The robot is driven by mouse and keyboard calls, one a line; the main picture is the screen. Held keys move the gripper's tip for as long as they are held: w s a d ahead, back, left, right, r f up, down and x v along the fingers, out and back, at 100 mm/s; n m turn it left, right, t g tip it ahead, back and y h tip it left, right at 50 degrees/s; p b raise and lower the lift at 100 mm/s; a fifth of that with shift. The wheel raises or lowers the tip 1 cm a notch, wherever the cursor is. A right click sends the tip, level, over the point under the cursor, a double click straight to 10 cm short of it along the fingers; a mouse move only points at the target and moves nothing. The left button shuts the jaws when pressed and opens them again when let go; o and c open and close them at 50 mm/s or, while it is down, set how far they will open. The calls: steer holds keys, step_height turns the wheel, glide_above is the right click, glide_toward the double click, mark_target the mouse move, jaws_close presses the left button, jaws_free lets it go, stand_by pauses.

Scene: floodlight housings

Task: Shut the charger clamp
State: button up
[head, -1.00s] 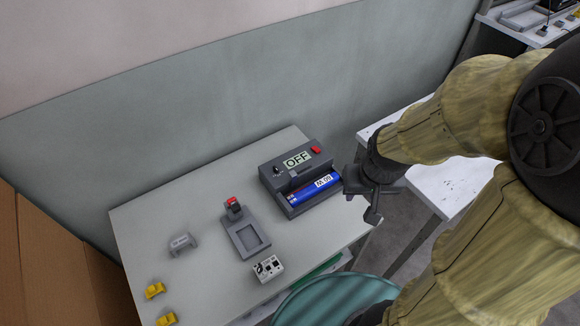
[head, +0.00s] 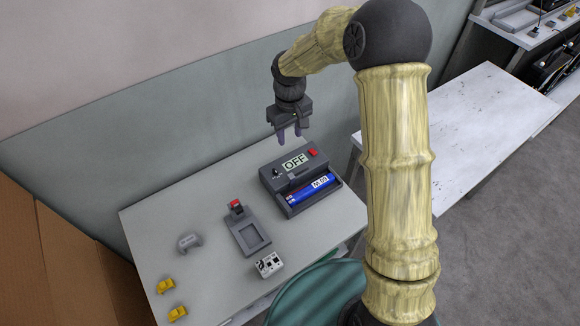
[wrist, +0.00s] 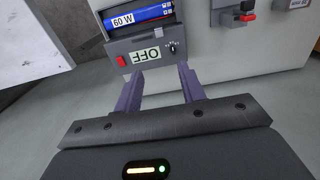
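The charger (head: 281,174) is a dark grey box on the table with an OFF display, a red button and a small black knob; it also shows in the wrist view (wrist: 185,37). A blue battery (head: 315,189) lies in its front bay, its label reading 60 W in the wrist view (wrist: 150,13). A small grey tab (head: 295,177) at the bay's back edge may be the clamp; its position is unclear. My gripper (head: 290,137) is above and behind the charger, pointing down, its fingers apart and empty.
Left of the charger stand a grey cradle (head: 242,242) with a red-topped part, a white block (head: 269,264), a grey bracket (head: 189,242) and two yellow pieces (head: 166,286). A wall rises behind the table. A white bench (head: 470,125) stands to the right.

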mark_target(291, 181)
steer(key=shift+f, duration=0.1)
step_height(291, 181, down, 17)
steer(key=p, duration=0.4)
steer(key=shift+f, duration=0.15)
steer(key=shift+c, duration=0.2)
jaws_close()
